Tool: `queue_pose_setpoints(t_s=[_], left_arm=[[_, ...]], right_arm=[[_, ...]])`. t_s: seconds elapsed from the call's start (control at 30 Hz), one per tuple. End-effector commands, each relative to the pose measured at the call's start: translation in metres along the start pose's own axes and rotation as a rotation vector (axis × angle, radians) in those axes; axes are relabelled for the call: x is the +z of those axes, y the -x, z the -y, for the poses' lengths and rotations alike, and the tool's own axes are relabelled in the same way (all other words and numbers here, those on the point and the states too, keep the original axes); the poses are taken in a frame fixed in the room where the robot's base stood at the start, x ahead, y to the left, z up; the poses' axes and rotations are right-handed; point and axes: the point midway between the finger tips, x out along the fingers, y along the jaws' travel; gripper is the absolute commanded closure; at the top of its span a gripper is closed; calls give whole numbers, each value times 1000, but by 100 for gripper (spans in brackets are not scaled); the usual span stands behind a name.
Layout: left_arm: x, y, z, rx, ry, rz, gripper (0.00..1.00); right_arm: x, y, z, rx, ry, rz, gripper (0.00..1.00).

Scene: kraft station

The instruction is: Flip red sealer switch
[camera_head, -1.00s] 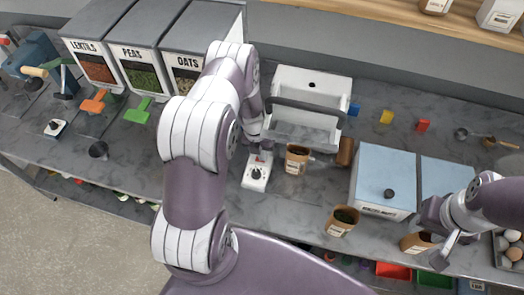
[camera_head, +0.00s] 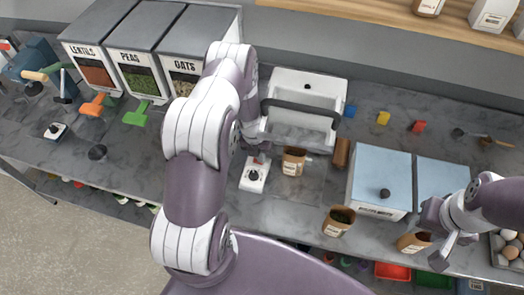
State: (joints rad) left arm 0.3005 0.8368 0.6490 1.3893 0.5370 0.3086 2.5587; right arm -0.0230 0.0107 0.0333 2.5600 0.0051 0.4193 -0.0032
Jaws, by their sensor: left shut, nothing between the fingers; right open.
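A small white control box (camera_head: 253,177) with a black knob lies on the counter in front of the white sealer (camera_head: 303,108). A small red switch (camera_head: 259,160) shows at the box's far end, partly covered. My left gripper (camera_head: 257,151) is right at this switch, pointing down; it is shut and holds nothing. My arm hides part of it, and I cannot tell whether it touches the switch.
Lentils, peas and oats bins (camera_head: 143,78) stand at the back left.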

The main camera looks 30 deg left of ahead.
Motion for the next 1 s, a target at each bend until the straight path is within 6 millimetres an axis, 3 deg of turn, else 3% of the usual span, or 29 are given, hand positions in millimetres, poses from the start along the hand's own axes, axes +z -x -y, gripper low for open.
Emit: queue_pose_setpoints(t_s=[0.03,0.13,0.4,0.6,1.0], left_arm=[[-11,-6,-1,-2,3,-25,100],[-9,9,0,-3,3,-20,100],[-5,87,4,-2,0,0,100],[-5,120,7,-2,-2,3,100],[-5,129,8,-2,-2,4,100]], right_arm=[[0,-4,0,0,0,0,57],[1,-8,0,0,0,0,57],[2,-19,0,0,0,0,57],[3,-22,0,0,0,0,57],[3,-22,0,0,0,0,57]])
